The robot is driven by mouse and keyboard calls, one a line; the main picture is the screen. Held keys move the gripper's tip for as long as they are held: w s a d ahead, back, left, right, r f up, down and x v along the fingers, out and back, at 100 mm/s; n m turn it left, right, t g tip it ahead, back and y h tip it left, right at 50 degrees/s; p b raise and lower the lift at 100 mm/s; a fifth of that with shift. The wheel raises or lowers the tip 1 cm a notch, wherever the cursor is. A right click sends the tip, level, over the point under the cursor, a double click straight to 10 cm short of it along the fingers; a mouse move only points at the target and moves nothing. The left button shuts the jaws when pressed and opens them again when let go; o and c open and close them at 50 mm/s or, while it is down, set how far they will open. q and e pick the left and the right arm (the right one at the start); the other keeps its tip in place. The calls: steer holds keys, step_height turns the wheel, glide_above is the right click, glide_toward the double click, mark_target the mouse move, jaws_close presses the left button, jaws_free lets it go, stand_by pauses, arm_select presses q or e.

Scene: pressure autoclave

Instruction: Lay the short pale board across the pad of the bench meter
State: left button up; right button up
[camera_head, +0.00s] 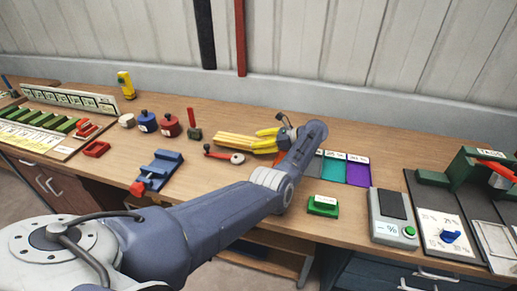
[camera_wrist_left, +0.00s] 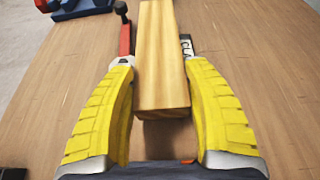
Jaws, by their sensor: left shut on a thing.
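The pale board (camera_head: 236,141) is at the middle of the bench, to the left of my left gripper in the head view. In the left wrist view the board (camera_wrist_left: 162,65) runs lengthwise between the yellow fingers. My left gripper (camera_head: 268,140) is shut on the board near one end; its fingertips (camera_wrist_left: 160,68) flank it. I cannot tell whether the board touches the bench. The bench meter (camera_head: 393,232) is a grey box at the right, with a bare dark pad (camera_head: 392,204), a small display and a green button. My right gripper is not in view.
A red-handled tool (camera_head: 223,154) lies close by the board. Coloured mats (camera_head: 334,169) lie between the gripper and the meter, and a green block (camera_head: 323,206) sits left of the meter. A blue vise-like fixture (camera_head: 160,170) stands at left. A dark panel with a green device (camera_head: 470,172) adjoins the meter.

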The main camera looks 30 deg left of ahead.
arm_select(q)
steer(key=shift+f, duration=1.45)
steer(key=o, duration=1.3)
steer(key=shift+o, duration=0.2)
steer(key=shift+f, duration=0.2)
